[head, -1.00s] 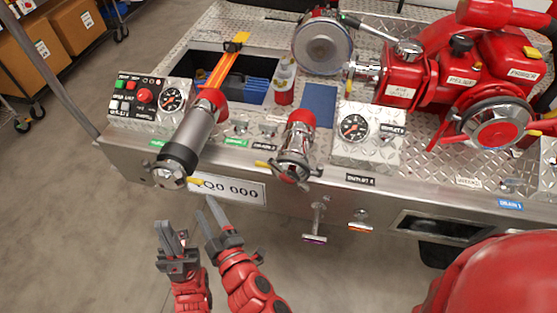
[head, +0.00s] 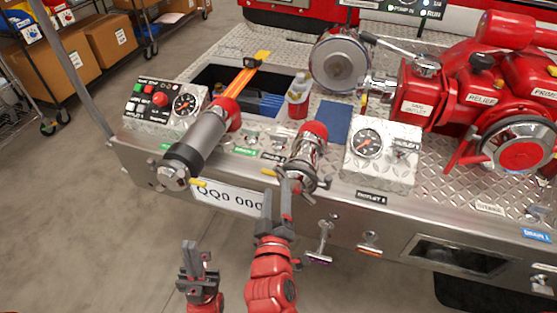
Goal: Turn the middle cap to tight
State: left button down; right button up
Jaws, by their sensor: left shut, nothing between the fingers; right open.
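The chrome cap (head: 303,177) closes the end of the short middle outlet, whose collar (head: 314,131) is red. The cap has lugs on its rim and points toward me, tilted down. My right gripper (head: 279,203) is open just below and left of the cap, its fingers pointing up at the rim. One finger overlaps the cap's lower edge in the head view; I cannot tell whether it touches. My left gripper (head: 195,258) is shut and empty, lower left over the floor, apart from the panel.
A longer outlet (head: 204,138) with a black and chrome end juts out on the left. A gauge box (head: 383,150) stands right of the cap. Below are the number plate (head: 228,197) and a pull handle (head: 322,240). Red pump parts (head: 480,90) fill the right; floor is clear at lower left.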

jog(key=w+p, duration=0.2)
jog(key=w, duration=0.8)
jog(key=shift+w+d, duration=0.2)
jog(key=shift+w, duration=0.15)
jog(key=shift+c, duration=0.2)
grip_shut()
dwell(0.7)
